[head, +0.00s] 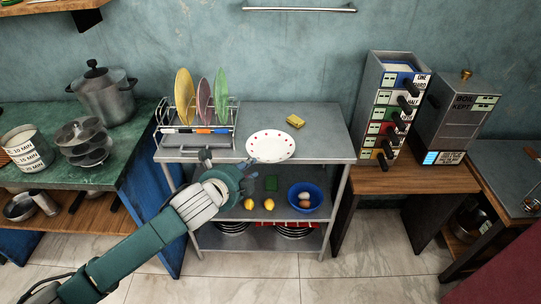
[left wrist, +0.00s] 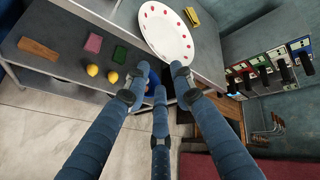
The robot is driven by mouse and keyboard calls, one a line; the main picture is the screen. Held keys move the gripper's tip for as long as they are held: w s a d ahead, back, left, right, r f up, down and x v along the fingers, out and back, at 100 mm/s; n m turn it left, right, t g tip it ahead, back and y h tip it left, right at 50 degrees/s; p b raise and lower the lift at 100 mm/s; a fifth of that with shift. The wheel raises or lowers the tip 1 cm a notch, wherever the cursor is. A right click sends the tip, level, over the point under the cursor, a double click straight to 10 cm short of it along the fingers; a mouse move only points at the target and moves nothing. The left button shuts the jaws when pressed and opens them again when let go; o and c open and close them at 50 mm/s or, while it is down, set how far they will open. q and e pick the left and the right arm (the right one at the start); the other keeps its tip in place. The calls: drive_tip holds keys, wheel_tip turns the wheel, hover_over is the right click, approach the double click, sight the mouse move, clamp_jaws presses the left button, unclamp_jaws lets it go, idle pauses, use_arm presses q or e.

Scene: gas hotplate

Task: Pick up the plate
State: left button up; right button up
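The plate (head: 271,146) is white with red spots around its rim. It lies flat on the top shelf of a grey metal table (head: 325,130), near the front edge. It also shows at the top of the left wrist view (left wrist: 166,32). My left gripper (head: 230,163) is just in front of the table edge, to the left of the plate. In the left wrist view its fingers (left wrist: 160,76) are spread with nothing between them. One fingertip overlaps the plate's near rim there; I cannot tell whether they touch. My right gripper is not in view.
A dish rack (head: 197,135) with yellow, pink and green plates stands left of the plate. A yellow sponge (head: 295,121) lies behind it. The lower shelf holds lemons (head: 269,204) and a blue bowl (head: 305,194) with eggs. A dispenser (head: 388,110) stands to the right.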

use_arm(q)
drive_tip(key=x, duration=1)
drive_tip(key=shift+w+a+f, duration=0.3)
drive_tip(key=shift+f, duration=0.05)
drive_tip(key=shift+r, duration=0.1)
drive_tip(key=shift+c, duration=0.5)
clamp_jaws()
